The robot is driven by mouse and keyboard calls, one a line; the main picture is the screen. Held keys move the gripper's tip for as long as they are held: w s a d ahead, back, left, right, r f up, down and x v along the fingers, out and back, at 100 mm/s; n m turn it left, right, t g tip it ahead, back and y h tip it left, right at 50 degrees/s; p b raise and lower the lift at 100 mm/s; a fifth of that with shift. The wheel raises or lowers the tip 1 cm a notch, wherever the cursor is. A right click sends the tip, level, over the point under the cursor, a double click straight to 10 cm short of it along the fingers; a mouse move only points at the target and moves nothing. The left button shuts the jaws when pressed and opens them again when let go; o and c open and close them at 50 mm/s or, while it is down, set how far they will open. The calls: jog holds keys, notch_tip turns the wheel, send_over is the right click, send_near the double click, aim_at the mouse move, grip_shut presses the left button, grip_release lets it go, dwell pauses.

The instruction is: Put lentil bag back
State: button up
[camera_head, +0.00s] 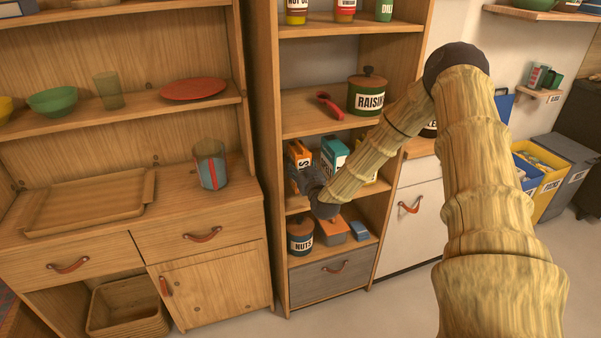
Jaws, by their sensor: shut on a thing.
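My gripper (302,180) is dark and sits at the front of the middle shelf of the tall open cabinet. It is shut on an orange bag (298,150) with a mostly hidden label; I cannot read whether it says lentils. The gripper covers the bag's lower part, so I cannot tell whether the bag touches the shelf. A teal packet (334,152) stands just to its right. A yellow item (371,177) is partly hidden behind my arm.
Above are a green raisin canister (367,94) and a red-handled object (329,105). Below are a nuts canister (300,236), an orange block (332,232) and a blue block (360,231). The cabinet's left side panel (266,150) is close to the gripper.

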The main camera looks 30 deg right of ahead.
jog(key=shift+f, duration=1.6)
jog(key=shift+f, duration=0.2)
jog(key=o, duration=1.5)
jog(key=shift+s, duration=0.1)
jog(key=shift+r, duration=0.1)
